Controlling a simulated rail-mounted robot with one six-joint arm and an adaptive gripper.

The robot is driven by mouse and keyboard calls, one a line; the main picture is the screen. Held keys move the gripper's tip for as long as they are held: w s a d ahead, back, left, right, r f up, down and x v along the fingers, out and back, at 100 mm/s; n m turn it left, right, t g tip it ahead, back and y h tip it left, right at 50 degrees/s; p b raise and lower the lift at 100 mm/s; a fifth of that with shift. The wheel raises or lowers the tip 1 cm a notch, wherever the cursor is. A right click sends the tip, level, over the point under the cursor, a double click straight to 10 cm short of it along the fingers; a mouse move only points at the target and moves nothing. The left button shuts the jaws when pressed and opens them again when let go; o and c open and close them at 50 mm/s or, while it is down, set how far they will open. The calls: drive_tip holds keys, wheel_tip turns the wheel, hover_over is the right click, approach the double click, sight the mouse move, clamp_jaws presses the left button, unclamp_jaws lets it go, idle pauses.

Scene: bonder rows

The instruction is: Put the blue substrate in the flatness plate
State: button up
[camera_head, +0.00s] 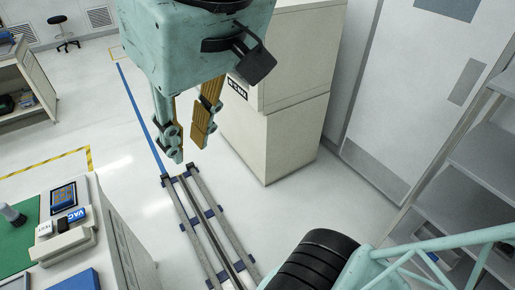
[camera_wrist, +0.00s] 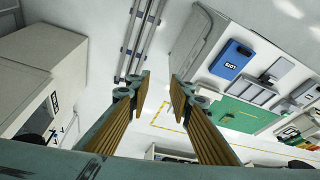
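My gripper (camera_head: 189,146) hangs in the upper middle of the head view, over the floor and rail. In the wrist view my gripper (camera_wrist: 160,78) has its two tan-padded fingers apart with nothing between them. A blue flat piece (camera_head: 80,281) lies on the bench at the lower left of the head view, cut by the frame edge. The wrist view shows a blue labelled tray-like thing (camera_wrist: 232,60) on the bench, right of the fingers. I cannot tell which item is the blue substrate. A grey plate (camera_wrist: 254,92) lies beside it; I cannot confirm it as the flatness plate.
The bench (camera_head: 122,246) carries a green mat (camera_head: 22,240) and a small device with a VAC label (camera_head: 75,215). A floor rail (camera_head: 212,236) runs beside it. A beige cabinet (camera_head: 283,118) and grey shelves (camera_head: 484,150) stand to the right.

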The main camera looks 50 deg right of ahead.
drive_tip(key=s, duration=0.1)
drive_tip(key=s+f, duration=0.2)
drive_tip(key=shift+d, duration=0.3)
drive_tip(key=shift+w+r, duration=0.1)
drive_tip(key=shift+r, duration=0.05)
idle(0.4)
